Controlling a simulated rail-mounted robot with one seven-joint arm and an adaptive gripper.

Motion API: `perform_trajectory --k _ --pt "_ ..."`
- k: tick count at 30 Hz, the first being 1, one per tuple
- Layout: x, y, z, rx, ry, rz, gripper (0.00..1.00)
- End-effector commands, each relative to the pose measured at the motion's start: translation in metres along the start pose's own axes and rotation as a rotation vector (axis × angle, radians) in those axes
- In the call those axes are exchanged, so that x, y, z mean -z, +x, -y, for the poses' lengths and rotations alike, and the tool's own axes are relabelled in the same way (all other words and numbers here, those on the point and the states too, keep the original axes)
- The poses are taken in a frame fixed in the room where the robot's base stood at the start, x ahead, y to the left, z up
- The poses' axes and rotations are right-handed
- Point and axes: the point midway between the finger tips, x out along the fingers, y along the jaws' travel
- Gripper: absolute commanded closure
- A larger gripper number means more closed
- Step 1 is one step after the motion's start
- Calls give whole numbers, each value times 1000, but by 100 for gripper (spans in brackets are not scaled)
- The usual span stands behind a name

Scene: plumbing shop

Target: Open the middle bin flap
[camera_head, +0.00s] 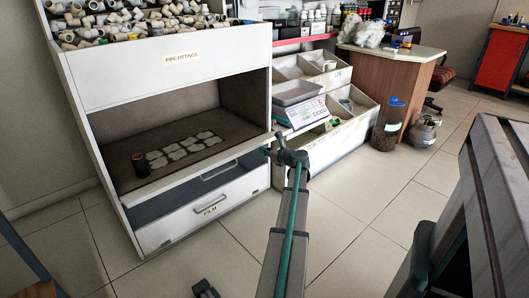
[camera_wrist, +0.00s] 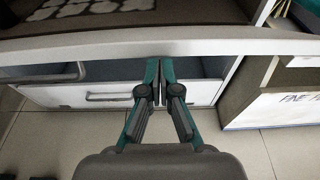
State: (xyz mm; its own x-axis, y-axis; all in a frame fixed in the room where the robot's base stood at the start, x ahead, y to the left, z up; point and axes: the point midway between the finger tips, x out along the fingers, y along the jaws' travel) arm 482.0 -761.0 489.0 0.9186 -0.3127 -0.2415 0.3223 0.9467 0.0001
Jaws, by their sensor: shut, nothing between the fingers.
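A white cabinet (camera_head: 262,110) has an open middle bay (camera_head: 190,125) with a brown inside. Below a pale ledge (camera_head: 190,176) is a dark gap and a white front marked FILM (camera_head: 180,222), with a bar handle (camera_head: 220,171). In the wrist view the ledge (camera_wrist: 100,47) crosses the top, with the handle (camera_wrist: 108,97) below left. My gripper (camera_wrist: 160,66) is shut and empty, its fingertips at the ledge's lower edge; contact cannot be told. In the head view my gripper (camera_head: 268,151) is at the ledge's right end. I cannot tell which panel is the middle flap.
A dark cup (camera_head: 140,165) and several flat pale pieces (camera_head: 185,148) lie in the bay. Pipe fittings (camera_head: 130,20) fill the top bin. White bins with a scale (camera_head: 305,113) stand close on the right. Tiled floor (camera_head: 350,225) in front is mostly clear.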

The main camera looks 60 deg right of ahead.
Motion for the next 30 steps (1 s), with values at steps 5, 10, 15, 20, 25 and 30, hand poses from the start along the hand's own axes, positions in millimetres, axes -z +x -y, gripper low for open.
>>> perform_trajectory --k 5,10,15,20,25,30 --pt "-20 2 0 0 0 1 100" --pt "-32 5 1 1 1 2 100" --pt "-30 6 0 1 1 2 100" --pt "-30 7 0 0 0 2 100" --pt "-27 7 -1 -1 1 1 100" --pt "-11 7 -4 -6 0 0 100"
